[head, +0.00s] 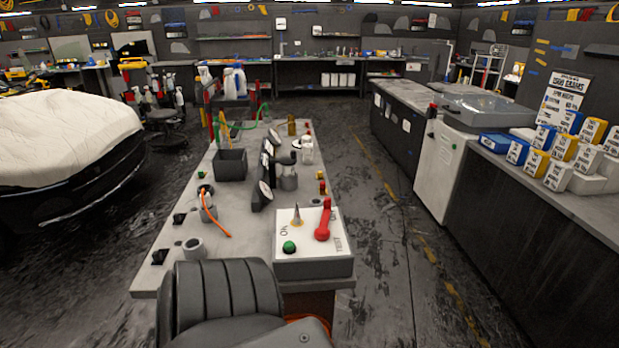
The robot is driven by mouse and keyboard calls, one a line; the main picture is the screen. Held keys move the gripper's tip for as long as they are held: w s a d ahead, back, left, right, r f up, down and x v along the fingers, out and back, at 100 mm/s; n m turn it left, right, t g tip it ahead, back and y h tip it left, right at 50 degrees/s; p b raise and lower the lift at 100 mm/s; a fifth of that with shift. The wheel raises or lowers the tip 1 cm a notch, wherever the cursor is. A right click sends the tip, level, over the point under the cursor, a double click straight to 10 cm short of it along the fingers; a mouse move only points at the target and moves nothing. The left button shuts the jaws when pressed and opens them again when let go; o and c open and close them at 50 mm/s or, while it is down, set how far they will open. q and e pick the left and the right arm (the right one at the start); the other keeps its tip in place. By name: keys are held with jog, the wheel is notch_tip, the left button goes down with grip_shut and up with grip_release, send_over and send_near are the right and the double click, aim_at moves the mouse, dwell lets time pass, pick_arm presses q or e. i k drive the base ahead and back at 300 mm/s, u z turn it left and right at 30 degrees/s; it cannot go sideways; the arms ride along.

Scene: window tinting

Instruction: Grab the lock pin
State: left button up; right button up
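No part can be surely told as the lock pin. A small red and yellow piece (322,185) stands on the bench behind the box. A grey cup-like piece with a thin orange strip (217,222) is on the left side of the bench. Neither gripper shows; a dark ribbed arm part of mine covers the bench's near edge.
A dark open bin (230,165) and a dark upright fixture (263,180) stand on the bench. A covered car (60,150) is at left. A long counter with blue, yellow and white boxes (560,160) is at right. The floor between bench and counter is clear.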

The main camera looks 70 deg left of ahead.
aim_at(297, 215)
jog(key=i, duration=2.25)
jog(key=u, duration=2.3)
